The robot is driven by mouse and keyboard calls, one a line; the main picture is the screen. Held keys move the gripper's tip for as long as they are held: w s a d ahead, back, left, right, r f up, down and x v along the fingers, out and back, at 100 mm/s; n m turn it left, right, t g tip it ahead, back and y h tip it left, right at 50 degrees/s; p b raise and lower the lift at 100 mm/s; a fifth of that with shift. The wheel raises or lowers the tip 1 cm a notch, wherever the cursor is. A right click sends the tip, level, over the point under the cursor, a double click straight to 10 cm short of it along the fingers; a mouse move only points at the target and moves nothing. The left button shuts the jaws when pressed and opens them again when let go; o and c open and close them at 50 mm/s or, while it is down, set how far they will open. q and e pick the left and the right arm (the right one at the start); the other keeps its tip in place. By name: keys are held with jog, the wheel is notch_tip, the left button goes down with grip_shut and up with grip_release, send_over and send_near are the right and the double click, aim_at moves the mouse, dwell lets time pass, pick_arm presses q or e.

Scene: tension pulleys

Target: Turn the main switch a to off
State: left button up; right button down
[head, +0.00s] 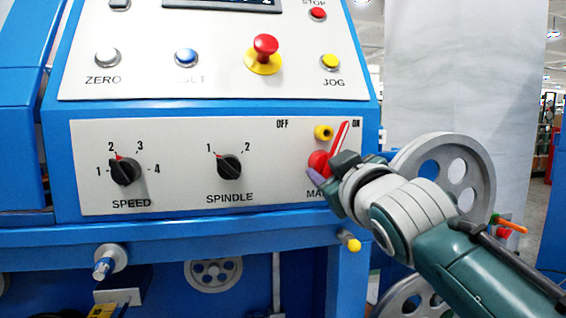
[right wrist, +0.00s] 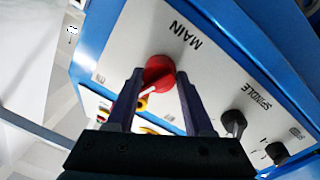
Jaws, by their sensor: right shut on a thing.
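The main switch is a red rotary knob (head: 318,161) at the right end of the lower white panel. Its red lever slants up and right toward the ON label (head: 356,124); the OFF label (head: 282,124) is to the left. In the right wrist view the red knob (right wrist: 158,72) lies between my two dark fingers. My right gripper (head: 328,170) comes in from the right and is shut on the knob, covering part of it and of the MAIN label. My left gripper is not in view.
A yellow round part (head: 323,132) sits right beside the lever. The spindle knob (head: 229,168) and speed knob (head: 125,170) are to the left. Above are a red mushroom button (head: 265,48) and a yellow JOG button (head: 330,62). A grey pulley wheel (head: 478,165) stands behind my right arm.

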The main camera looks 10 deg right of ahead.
jog(key=shift+r+n+t+y+p, duration=0.15)
jog(key=shift+n+y+p, duration=0.1)
jog(key=shift+n, duration=3.5)
jog(key=shift+r+n+t+y+p, duration=0.15)
jog(key=shift+n+y+p, duration=0.1)
jog(key=shift+n, duration=3.5)
jog(key=shift+f, duration=0.15)
jog(key=c, duration=0.7)
grip_release()
jog(key=o, duration=0.4)
jog(key=shift+a+f, duration=0.1)
jog(key=shift+f, duration=0.05)
